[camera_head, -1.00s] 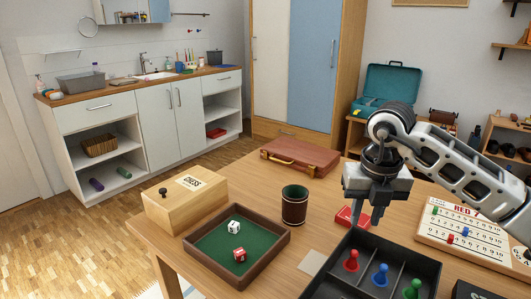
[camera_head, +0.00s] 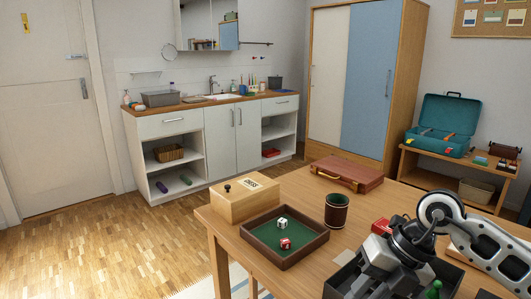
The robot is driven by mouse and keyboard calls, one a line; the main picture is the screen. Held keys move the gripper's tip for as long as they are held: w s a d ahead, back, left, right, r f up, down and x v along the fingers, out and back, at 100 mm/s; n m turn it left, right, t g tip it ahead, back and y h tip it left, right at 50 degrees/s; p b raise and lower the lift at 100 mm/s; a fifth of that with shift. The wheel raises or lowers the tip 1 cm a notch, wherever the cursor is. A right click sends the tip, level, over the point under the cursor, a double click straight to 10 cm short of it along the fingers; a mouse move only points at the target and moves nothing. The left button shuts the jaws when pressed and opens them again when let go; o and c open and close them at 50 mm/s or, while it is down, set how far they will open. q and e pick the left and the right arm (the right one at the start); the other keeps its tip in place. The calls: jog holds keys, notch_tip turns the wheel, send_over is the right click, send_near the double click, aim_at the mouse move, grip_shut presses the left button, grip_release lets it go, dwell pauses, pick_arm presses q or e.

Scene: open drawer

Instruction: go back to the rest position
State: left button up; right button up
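My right gripper (camera_head: 364,284) comes in from the right and points down over the black compartment tray (camera_head: 340,290) at the bottom edge. Its fingertips are hard to make out against the tray, so I cannot tell whether it is open or shut. A green piece (camera_head: 433,289) shows beside it in the tray. My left gripper is not in view.
On the wooden table (camera_head: 295,187) are a chess box (camera_head: 246,201), a green-lined dice tray (camera_head: 261,258) with two dice, a dark cup (camera_head: 336,210), a red box (camera_head: 381,226) and a brown case (camera_head: 346,174). Open floor (camera_head: 130,245) lies left of the table.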

jog(key=s+a+r+m+t+y+p, duration=0.1)
jog(key=s+a+r+m+t+y, duration=0.2)
jog(key=a+y, duration=0.5)
jog(key=s+a+r+m+t+y+p, duration=0.1)
jog(key=s+a+r+m+y+p, duration=0.2)
jog(key=a+r+y, duration=0.35)
jog(key=w+d+f+m+t+h, duration=0.1)
jog(key=d+f+m+t+h, duration=0.45)
jog(key=m, duration=0.55)
jog(key=w+d+f+m+t+h, duration=0.2)
jog(key=f+m+t+h, duration=0.3)
jog(key=m+t, duration=0.4)
jog(key=s+d+f+m+g+h+p, duration=0.1)
jog(key=s+d+f+m+g+h, duration=0.2)
jog(key=s+f+m+g+h, duration=0.3)
jog(key=s+f+m+g, duration=0.1)
jog(key=s+f+g, duration=0.1)
jog(key=s+f, duration=0.3)
jog(key=shift+d+f, duration=0.4)
jog(key=shift+f, duration=0.4)
